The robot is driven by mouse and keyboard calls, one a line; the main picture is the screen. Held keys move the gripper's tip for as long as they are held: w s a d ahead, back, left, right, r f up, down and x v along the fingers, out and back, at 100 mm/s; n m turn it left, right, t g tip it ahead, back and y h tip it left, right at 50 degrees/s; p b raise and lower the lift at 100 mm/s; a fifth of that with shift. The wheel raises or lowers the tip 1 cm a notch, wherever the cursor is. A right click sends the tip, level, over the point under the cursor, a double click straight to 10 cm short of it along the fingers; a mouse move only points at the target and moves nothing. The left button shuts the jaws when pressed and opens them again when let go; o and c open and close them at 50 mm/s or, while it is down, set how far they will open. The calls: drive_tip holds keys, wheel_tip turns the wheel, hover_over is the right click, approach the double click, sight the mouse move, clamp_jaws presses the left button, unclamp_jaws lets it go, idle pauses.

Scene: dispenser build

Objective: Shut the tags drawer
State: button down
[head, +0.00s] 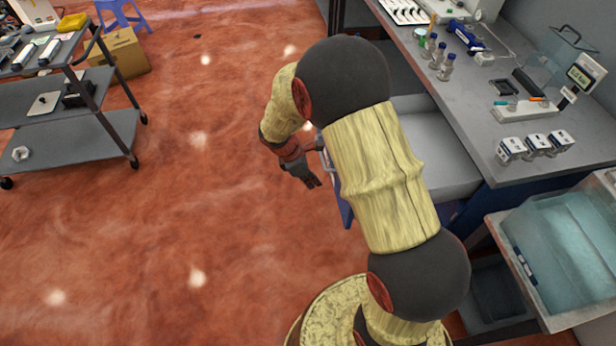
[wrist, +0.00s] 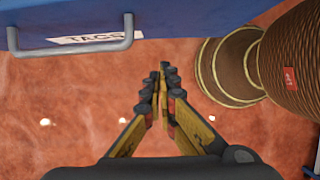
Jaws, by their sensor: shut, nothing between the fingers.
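The tags drawer is pulled out from under the workbench; its pale inside (head: 437,145) shows behind my arm in the head view. In the wrist view its blue front (wrist: 190,14) crosses the top left, with a label reading TAGS (wrist: 95,38) and a grey bar handle (wrist: 72,50). My gripper (head: 316,184) hangs over the floor just outside the drawer front. In the wrist view my gripper (wrist: 164,72) is shut and empty, its fingertips to the right of the handle and apart from it. My arm hides part of the drawer in the head view.
The grey workbench (head: 480,115) holds bottles (head: 443,68), small white boxes (head: 537,145) and a scale. An open bin of teal content (head: 565,245) stands at lower right. A shelf cart (head: 75,135) and a cardboard box (head: 120,52) stand at left. The floor between is clear.

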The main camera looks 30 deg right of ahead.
drive_tip(key=d, duration=0.1)
drive_tip(key=s+d+f+b, duration=0.1)
drive_tip(key=d, duration=0.1)
drive_tip(key=d+f, duration=0.1)
drive_tip(key=shift+s+d+b, duration=0.2)
drive_tip(key=shift+d+b, duration=0.15)
drive_tip(key=p, duration=1.5)
hover_over(443, 175)
drive_tip(key=shift+s, duration=0.1)
